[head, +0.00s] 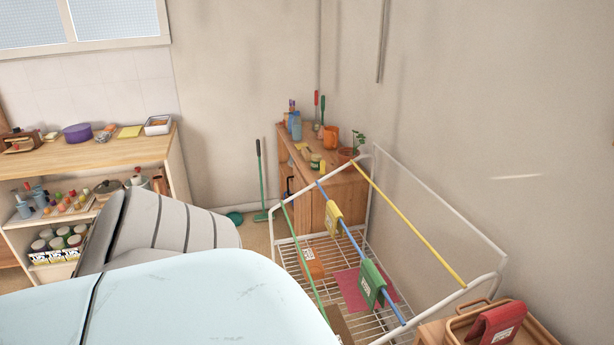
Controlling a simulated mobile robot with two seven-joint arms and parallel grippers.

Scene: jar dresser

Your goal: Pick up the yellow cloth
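A flat yellow piece (130,131) lies on the wooden top of the shelf unit at the left, between small items and a white-rimmed tray. A second yellow piece (333,217) with a pale label hangs over the blue bar of the drying rack. I cannot tell from this view which of them is the yellow cloth. Neither gripper is in view. Large pale blue and grey ribbed parts of my own body fill the lower left and hide part of the floor and shelf.
The white wire drying rack (290,240) also bears a green piece (372,283) and a magenta cloth (350,290). A wooden dresser (312,207) with jars and a plant stands behind it. The shelf unit (95,152) is at left. A wooden tray (458,328) is at lower right.

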